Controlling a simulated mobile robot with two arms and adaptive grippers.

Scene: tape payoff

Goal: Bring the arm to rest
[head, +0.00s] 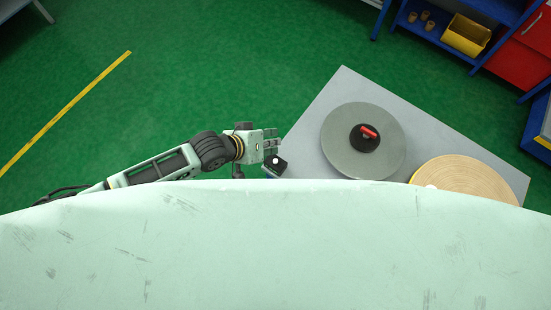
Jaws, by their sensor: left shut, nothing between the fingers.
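My left arm reaches in from the left, just beyond the edge of my pale green body. My left gripper (276,146) is shut and empty. It is at the left edge of a grey platform (343,91), apart from the grey disc there. The grey disc (341,135) has a black hub with a red handle (368,131) at its middle. A tan roll (465,176) lies to its right, partly hidden by my body. My right gripper does not show.
A blue shelf (415,32) with a yellow bin (466,36) and small brown cups stands at the top right, beside a red cabinet (520,55). The green floor (190,80) left of the platform is open, with a yellow line (65,113) across it.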

